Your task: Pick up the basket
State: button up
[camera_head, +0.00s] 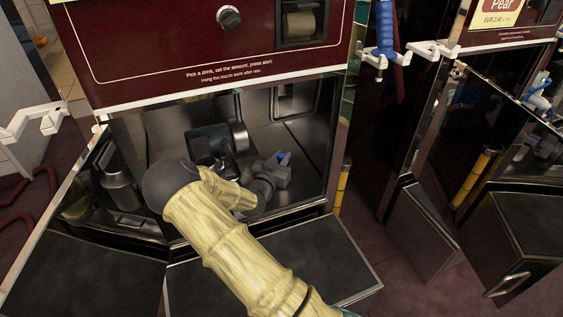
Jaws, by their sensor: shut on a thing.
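I cannot make out a basket in the head view. My arm crosses the lower middle of the picture and bends into the dark metal bay (300,140) under the maroon pump front. My grey gripper (281,165) is small and partly dark at the far end of the arm, inside the outline of the bay. It is shut. My arm hides part of the bay.
The maroon pump front (150,40) with its knob (228,17) stands above the bay. A blue nozzle (385,25) hangs at its right on a white bracket (432,48). A white hook (40,120) juts out at left. Dark panels (320,260) with metal edges lie below.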

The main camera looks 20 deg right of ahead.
notch_tip(320, 180, up, 9)
jog(key=p, duration=0.4)
jog(key=shift+f, duration=0.1)
jog(key=shift+p, duration=0.3)
jog(key=s+a+r+n+t+y+p, duration=0.2)
jog(key=s+a+n+t+y+p, duration=0.2)
jog(key=s+a+y+p, duration=0.3)
jog(key=s+a+n+p, duration=0.1)
jog(key=a+p, duration=0.4)
jog(key=shift+a+r+n+y, duration=0.3)
jog(key=shift+r, duration=0.05)
